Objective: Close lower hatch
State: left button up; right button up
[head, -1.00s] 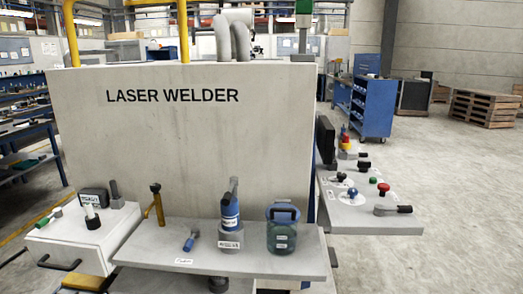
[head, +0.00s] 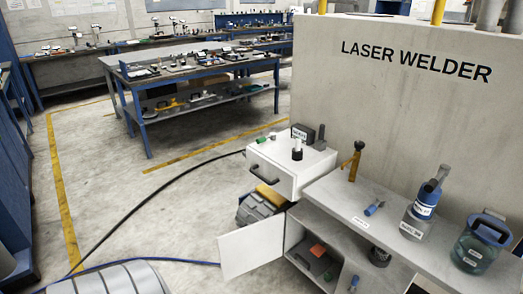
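The lower hatch (head: 252,246) is a white panel low on the front of the laser welder (head: 400,110). It stands swung open to the left, with its right edge against the cabinet frame. Neither of my grippers shows in the head view.
A white box with a black handle (head: 272,178) juts out above the hatch. A grey toolbox (head: 258,209) sits behind the hatch. A black hose (head: 150,200) crosses the floor. A grey ribbed object (head: 115,280) lies at bottom left; open floor lies between.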

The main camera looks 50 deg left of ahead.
aim_at(246, 250)
jog(key=j+z, duration=0.25)
jog(key=j, duration=0.25)
jog(key=k+j+z, duration=0.25)
jog(key=j, duration=0.2)
jog(key=j+z, duration=0.25)
jog(key=j, duration=0.25)
jog(key=k+j, duration=0.15)
jog(key=j, duration=0.35)
jog(key=k+j, duration=0.2)
jog(key=j, duration=0.3)
jog(key=k+j+z, duration=0.1)
jog(key=j, duration=0.4)
jog(key=k+j, duration=0.25)
jog(key=j, duration=0.25)
jog(key=k+j, duration=0.15)
jog(key=j, duration=0.3)
jog(key=k+j+z, duration=0.1)
jog(key=j, duration=0.4)
jog(key=k+j, duration=0.3)
jog(key=j, duration=0.2)
jog(key=k+j, duration=0.2)
jog(key=j, duration=0.25)
jog(key=z, duration=0.05)
